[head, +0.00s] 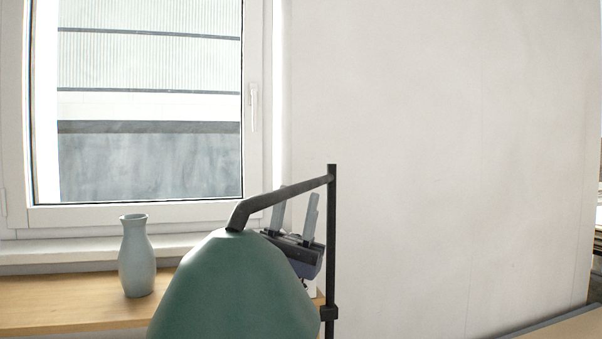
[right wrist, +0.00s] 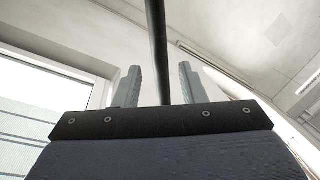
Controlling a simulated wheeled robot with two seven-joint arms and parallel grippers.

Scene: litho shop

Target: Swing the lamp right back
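The lamp has a green shade (head: 235,292) in the lower middle of the head view. Its dark swing arm (head: 285,193) runs from the shade's top up and right to an upright black post (head: 331,250). My right gripper (head: 298,193) is behind the shade, fingers pointing up, close to the swing arm. The shade hides part of the gripper. In the right wrist view the fingers (right wrist: 158,68) stand apart, with a dark rod (right wrist: 158,35) showing between them and a gap on each side. I cannot tell whether the rod touches the gripper. My left gripper is not in view.
A grey-blue vase (head: 137,258) stands on the wooden surface (head: 60,302) left of the shade, below a closed window (head: 150,160). A pale wall (head: 440,150) fills the right of the head view. A grey-edged surface (head: 565,325) shows at the lower right.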

